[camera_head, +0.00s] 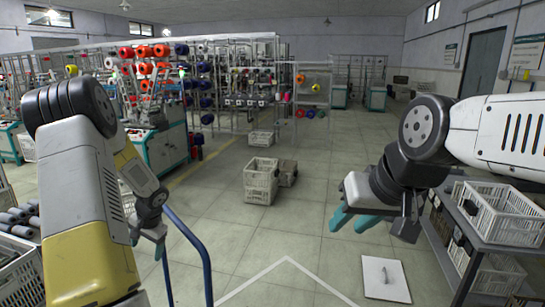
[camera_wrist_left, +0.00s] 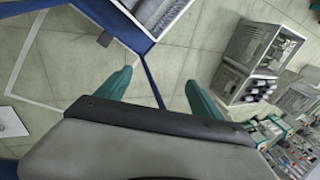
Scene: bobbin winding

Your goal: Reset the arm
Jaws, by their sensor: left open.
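My left gripper (camera_head: 149,243) hangs at the lower left of the head view, by a blue cart rail. In the left wrist view its two teal fingers (camera_wrist_left: 159,80) are spread apart with nothing between them. My right gripper (camera_head: 356,221) is at the right of the head view, its teal fingers pointing down and left. They look apart, with no object seen between them. Both arms are bent and raised over the floor. The cart's contents are mostly out of the head view.
White crates (camera_head: 260,181) stand on the floor in the middle. A grey shelf with white baskets (camera_head: 500,215) is at the right, below my right arm. A white panel (camera_head: 385,279) lies on the floor. Bobbin racks (camera_head: 245,100) fill the back.

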